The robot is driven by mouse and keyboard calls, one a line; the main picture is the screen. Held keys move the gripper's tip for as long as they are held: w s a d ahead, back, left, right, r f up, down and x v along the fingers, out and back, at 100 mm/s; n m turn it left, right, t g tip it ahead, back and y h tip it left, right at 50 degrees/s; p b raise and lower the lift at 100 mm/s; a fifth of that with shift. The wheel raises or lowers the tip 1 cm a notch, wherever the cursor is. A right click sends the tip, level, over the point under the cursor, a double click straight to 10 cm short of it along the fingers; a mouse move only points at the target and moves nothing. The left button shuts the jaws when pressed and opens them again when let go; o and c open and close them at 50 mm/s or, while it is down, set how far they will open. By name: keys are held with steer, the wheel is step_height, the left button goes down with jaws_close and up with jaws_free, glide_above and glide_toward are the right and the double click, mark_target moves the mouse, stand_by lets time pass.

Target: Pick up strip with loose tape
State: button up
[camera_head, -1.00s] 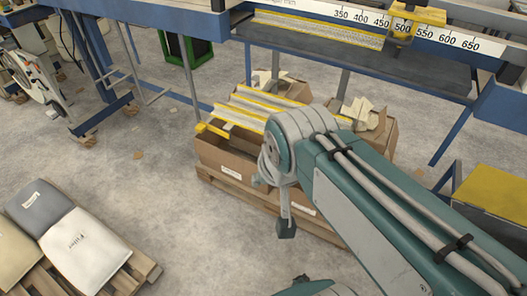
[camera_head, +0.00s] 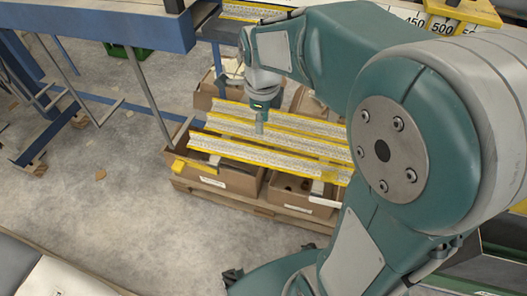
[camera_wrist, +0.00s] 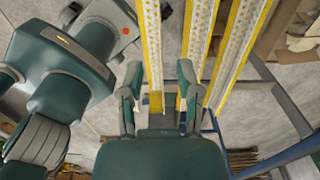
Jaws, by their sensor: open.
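Several pale speckled strips with yellow edges (camera_head: 268,155) lie side by side across cardboard boxes in the head view. In the wrist view the leftmost strip (camera_wrist: 151,45) runs up between the fingers of my gripper (camera_wrist: 160,72). A yellow tape-like end (camera_wrist: 156,101) shows at its near end, between the fingers. The middle strip (camera_wrist: 197,40) passes close by the right finger. My gripper also shows in the head view (camera_head: 260,127), pointing down over the strips. It is open; whether the fingers touch a strip cannot be told.
Cardboard boxes (camera_head: 222,178) stand on a wooden pallet (camera_head: 255,205) under the strips. A blue frame (camera_head: 160,28) stands at the upper left. A yellow block (camera_head: 462,12) sits by a numbered scale at the upper right. Concrete floor is open at the left.

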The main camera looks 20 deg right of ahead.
mark_target(267, 150)
steer(key=f, duration=0.7)
steer(key=d+f, duration=0.1)
steer(key=f, duration=0.2)
steer(key=shift+s+f, duration=0.3)
jaws_close()
